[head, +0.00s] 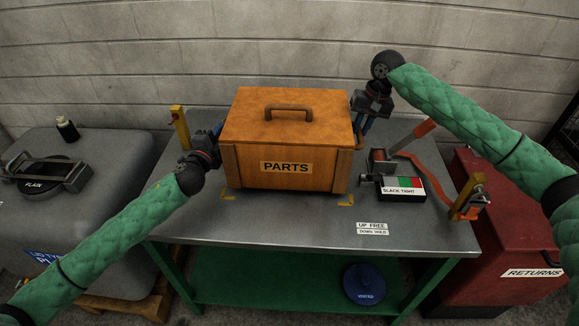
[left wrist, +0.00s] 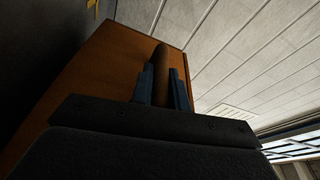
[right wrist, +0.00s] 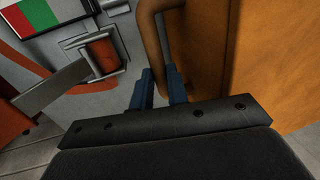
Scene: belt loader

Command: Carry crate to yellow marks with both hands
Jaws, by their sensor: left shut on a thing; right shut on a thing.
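The orange wooden crate (head: 240,168), labelled PARTS, is on or just above the grey table; I cannot tell if it touches. It has a brown lid handle and side handles. The crate looks level.
Right of the crate are a tensioner device (head: 382,162) and a SLACK/TIGHT gauge (head: 403,189). Yellow posts stand at the table's left (head: 180,128) and right (head: 468,196). A red RETURNS bin (head: 510,240) is at the right. The table's front strip is mostly clear.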

